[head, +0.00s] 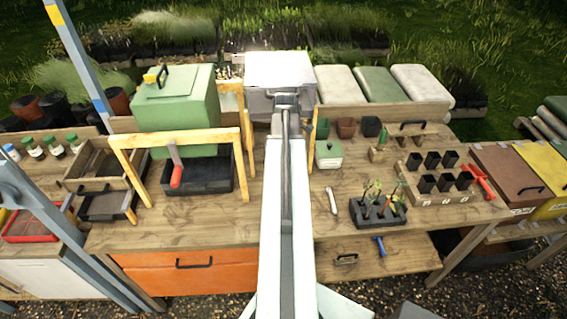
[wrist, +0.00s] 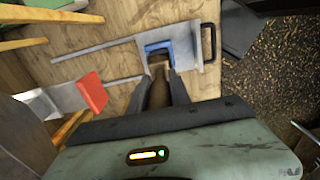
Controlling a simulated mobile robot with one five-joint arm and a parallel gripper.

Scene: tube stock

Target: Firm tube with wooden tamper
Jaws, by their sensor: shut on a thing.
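My gripper shows in the wrist view (wrist: 161,78), with two dark fingers shut on a brown piece (wrist: 158,94) that looks like the wooden tamper. A blue U-shaped part (wrist: 159,48) shows just past the fingertips; I cannot tell whether they touch. In the head view my arm covers the middle of the bench and hides the fingers and what they hold. Several black square tubes (head: 426,184) stand in a pale wooden rack (head: 428,199) on the right of the bench. What fills them is too small to tell.
A black tray of seedlings (head: 378,217) stands left of the rack. A red tool (head: 482,180) lies at its right. A green hopper (head: 177,100) stands behind a wooden frame (head: 178,137) at left. A blue-handled tool (head: 379,246) lies on the lower shelf (head: 405,262).

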